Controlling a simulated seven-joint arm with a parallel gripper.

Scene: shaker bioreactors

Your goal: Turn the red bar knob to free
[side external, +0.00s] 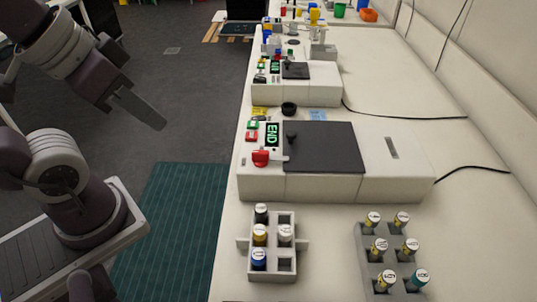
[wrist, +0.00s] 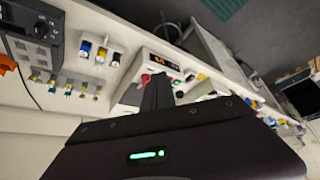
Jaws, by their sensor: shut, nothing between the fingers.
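The red bar knob (side external: 262,157) is on the left end of the near shaker unit (side external: 335,187), below its green END display (side external: 272,134). A pale bar reaches right from the knob to the dark platform (side external: 322,147); the knob's exact setting is too small to read. My gripper (side external: 158,124) is shut and empty, raised over the floor to the left of the bench, well apart from the knob.
A grey rack (side external: 243,243) with several capped vials stands in front of the unit, with another vial rack (side external: 366,262) to its right. A second shaker (side external: 320,90) stands behind. Black cables lie along the right. Green and red buttons sit beside the display.

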